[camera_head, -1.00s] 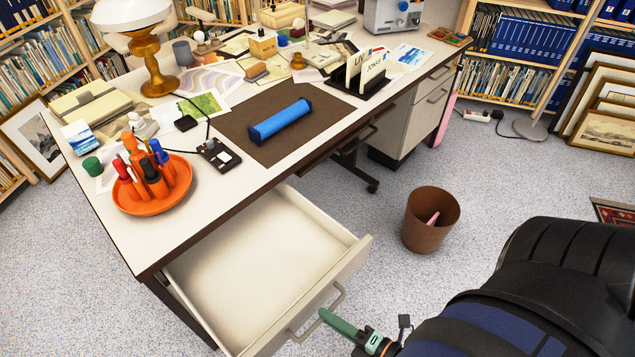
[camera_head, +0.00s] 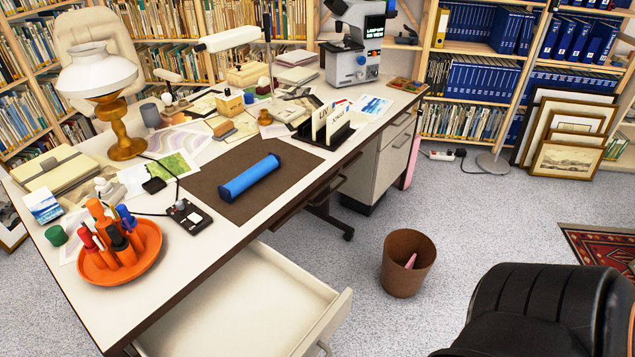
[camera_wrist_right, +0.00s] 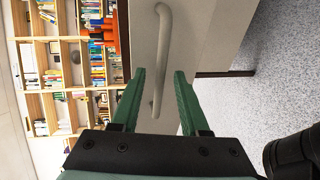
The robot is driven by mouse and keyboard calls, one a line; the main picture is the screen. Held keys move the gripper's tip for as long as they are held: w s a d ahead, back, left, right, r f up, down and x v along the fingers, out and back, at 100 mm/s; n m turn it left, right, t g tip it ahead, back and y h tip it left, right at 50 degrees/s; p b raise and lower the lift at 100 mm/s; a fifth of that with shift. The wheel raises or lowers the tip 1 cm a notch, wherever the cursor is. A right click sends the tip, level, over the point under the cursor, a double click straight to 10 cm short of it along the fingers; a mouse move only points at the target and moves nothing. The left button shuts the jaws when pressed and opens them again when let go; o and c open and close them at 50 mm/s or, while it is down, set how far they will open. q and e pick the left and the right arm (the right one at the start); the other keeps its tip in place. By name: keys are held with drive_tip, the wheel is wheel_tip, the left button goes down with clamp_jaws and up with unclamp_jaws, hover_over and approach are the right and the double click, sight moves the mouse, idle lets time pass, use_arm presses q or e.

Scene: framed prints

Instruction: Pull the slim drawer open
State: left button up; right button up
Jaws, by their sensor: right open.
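The slim drawer (camera_head: 235,310) under the desk's near left part stands pulled out, showing its empty pale inside. Its handle (camera_head: 325,348) is only partly visible at the bottom edge of the head view. In the right wrist view, the pale drawer front (camera_wrist_right: 205,35) and the curved handle (camera_wrist_right: 163,40) are straight ahead. My right gripper (camera_wrist_right: 159,72) is open, with green fingers on either side of the handle's line. I cannot tell whether the fingers touch it. My left gripper is not in view.
The desk (camera_head: 50,215) carries an orange pen tray (camera_head: 145,265), a lamp (camera_head: 100,75) and a blue roll (camera_head: 250,177). A brown waste bin (camera_head: 408,262) stands on the floor right of the drawer. Carpet around the bin is clear.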

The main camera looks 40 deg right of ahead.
drive_tip(key=v, duration=1.2)
drive_tip(key=shift+s, duration=0.25)
drive_tip(key=shift+d, duration=0.1)
